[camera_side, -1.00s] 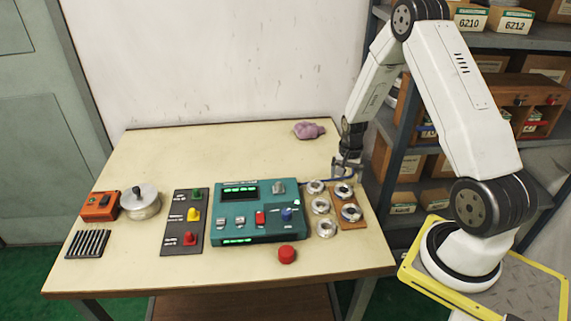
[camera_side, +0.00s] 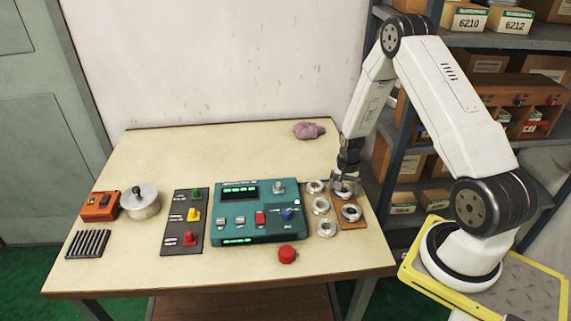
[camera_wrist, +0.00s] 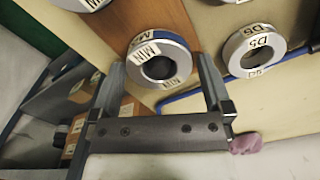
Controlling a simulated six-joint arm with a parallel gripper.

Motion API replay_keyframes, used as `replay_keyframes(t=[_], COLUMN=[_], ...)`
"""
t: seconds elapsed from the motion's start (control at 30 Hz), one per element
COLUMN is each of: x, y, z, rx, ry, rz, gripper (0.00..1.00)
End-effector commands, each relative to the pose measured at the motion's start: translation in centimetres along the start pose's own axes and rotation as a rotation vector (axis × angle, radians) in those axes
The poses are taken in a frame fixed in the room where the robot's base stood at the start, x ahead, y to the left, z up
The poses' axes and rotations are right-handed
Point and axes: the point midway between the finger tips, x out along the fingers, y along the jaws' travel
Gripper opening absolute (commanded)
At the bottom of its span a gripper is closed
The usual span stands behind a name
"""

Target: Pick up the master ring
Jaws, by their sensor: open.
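Two silver rings sit on a brown wooden board (camera_side: 361,222) at the table's right side. The far one, marked "MIN" with a blue band (camera_wrist: 175,43), is in the middle of the wrist view. The near ring (camera_side: 351,212) shows in the side view; a ring (camera_wrist: 88,4) is cut off at the top of the wrist view, its label unreadable. Which is called master, I cannot tell. My gripper (camera_side: 345,181) is open, low at the far ring and partly hiding it in the side view. In the wrist view its fingers lie either side of the MIN ring.
Several loose rings stand left of the board, one marked "D5" (camera_wrist: 254,51). A pink cloth (camera_side: 308,130) lies behind. Shelves (camera_side: 405,165) stand close on the right.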

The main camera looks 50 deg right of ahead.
Motion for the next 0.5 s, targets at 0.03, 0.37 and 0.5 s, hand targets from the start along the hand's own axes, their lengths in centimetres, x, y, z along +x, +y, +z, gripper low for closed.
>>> replay_keyframes(t=[0.03,0.37,0.5], x=[-0.01,-0.02,-0.06], y=[0.00,0.01,-0.02], z=[0.00,0.01,-0.03], rx=[0.000,0.000,0.000], ry=[0.000,0.000,0.001], rz=[0.000,0.000,0.000], gripper=[1.00,0.27,0.04])
